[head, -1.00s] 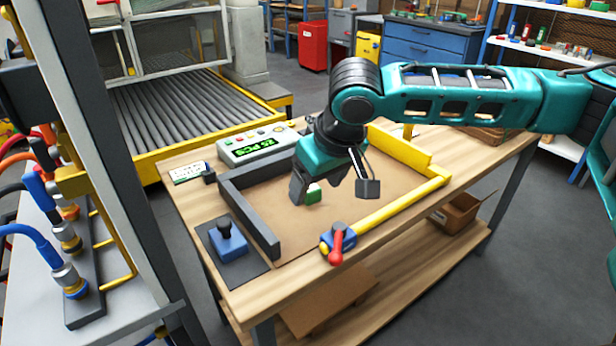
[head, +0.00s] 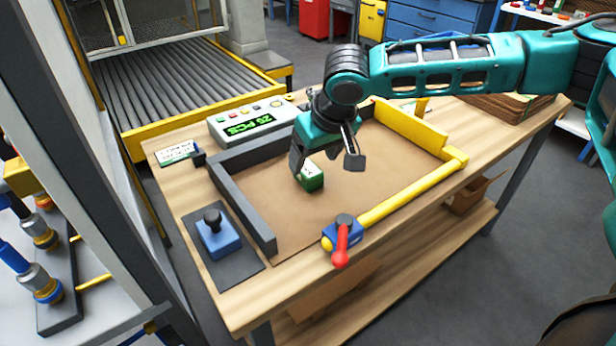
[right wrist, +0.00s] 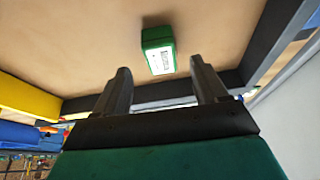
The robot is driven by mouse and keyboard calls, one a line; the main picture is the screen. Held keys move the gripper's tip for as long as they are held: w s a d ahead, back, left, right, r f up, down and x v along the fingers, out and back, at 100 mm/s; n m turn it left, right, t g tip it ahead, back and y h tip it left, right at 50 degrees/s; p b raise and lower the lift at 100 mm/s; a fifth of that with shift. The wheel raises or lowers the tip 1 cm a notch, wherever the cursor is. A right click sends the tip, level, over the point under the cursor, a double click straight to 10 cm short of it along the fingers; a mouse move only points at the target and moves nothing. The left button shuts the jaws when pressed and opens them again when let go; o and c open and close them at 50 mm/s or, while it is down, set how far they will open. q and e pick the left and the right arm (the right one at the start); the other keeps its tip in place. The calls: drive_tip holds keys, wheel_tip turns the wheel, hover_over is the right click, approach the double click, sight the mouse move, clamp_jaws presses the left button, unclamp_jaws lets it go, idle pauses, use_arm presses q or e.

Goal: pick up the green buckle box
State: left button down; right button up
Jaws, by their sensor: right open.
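The green buckle box (head: 312,178) lies on the brown board inside the frame on the workbench. It has a white label on it. My right gripper (head: 325,168) is open and empty above the box, and its fingers partly hide the box in the head view. In the right wrist view the box (right wrist: 158,50) shows beyond the two spread fingertips of the gripper (right wrist: 158,75), between them and apart from them. My left gripper is not in view.
A dark grey rail (head: 245,212) and a yellow rail (head: 405,195) border the board (head: 270,210). A red-handled clamp (head: 342,242) sits at the front corner. A blue stamp (head: 217,235) stands at left, a counter display (head: 248,122) behind. The board is otherwise clear.

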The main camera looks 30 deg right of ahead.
sight(308, 168)
drive_tip(key=b+x, duration=0.1)
drive_tip(key=x, duration=0.4)
drive_tip(key=shift+w+f+b, duration=0.1)
drive_tip(key=shift+w+b, duration=0.15)
drive_tip(key=shift+b, duration=0.05)
drive_tip(key=c, duration=1.2)
